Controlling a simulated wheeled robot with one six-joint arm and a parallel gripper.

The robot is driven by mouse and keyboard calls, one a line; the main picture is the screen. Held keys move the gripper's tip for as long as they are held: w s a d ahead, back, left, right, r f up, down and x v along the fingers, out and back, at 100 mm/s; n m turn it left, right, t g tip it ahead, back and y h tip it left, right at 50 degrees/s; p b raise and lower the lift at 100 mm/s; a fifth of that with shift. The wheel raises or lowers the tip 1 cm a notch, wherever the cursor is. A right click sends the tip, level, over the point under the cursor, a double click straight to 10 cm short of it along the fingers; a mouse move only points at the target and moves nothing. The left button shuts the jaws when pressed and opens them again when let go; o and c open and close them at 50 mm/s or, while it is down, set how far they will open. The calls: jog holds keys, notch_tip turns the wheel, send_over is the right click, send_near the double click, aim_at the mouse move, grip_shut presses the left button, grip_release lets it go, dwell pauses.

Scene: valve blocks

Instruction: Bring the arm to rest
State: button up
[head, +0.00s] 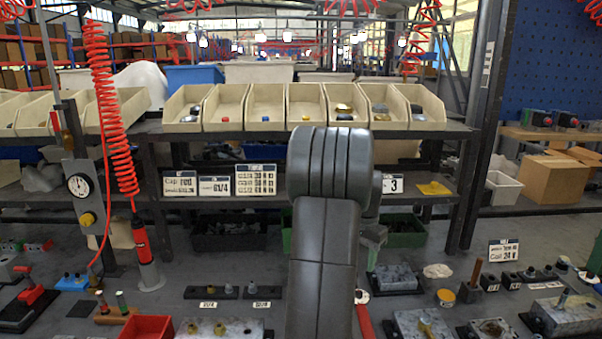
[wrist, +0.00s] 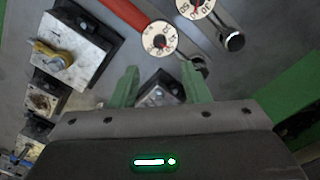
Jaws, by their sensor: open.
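My arm (head: 325,230) rises in the middle of the head view, its dark links hiding the bench behind it. In the head view my gripper is mostly hidden behind the arm. In the wrist view my gripper (wrist: 160,87) shows as two green fingers set well apart, with nothing held between them. A small dark block (wrist: 160,92) shows beyond the gap between the fingers, and I cannot tell its distance.
Metal valve blocks (head: 420,324) stand on the grey bench at right. A red tray (head: 147,328) and a coiled red hose (head: 112,110) are at left. Cream bins (head: 285,122) line the shelf behind. In the wrist view, a dial (wrist: 159,38) and a block (wrist: 75,50) lie beyond my fingers.

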notch_tip(320, 180, down, 10)
jog(key=shift+s+f, duration=0.15)
jog(key=shift+f, duration=0.1)
jog(key=shift+d+r+n, duration=0.1)
jog(key=shift+r+n, duration=0.05)
jog(key=shift+n, duration=0.25)
jog(key=n, duration=0.8)
jog(key=shift+n+p, duration=0.3)
jog(key=shift+n, duration=0.1)
jog(key=n, duration=0.5)
jog(key=shift+n+p, duration=0.45)
jog(key=shift+n, duration=2.05)
jog(key=shift+r, duration=0.1)
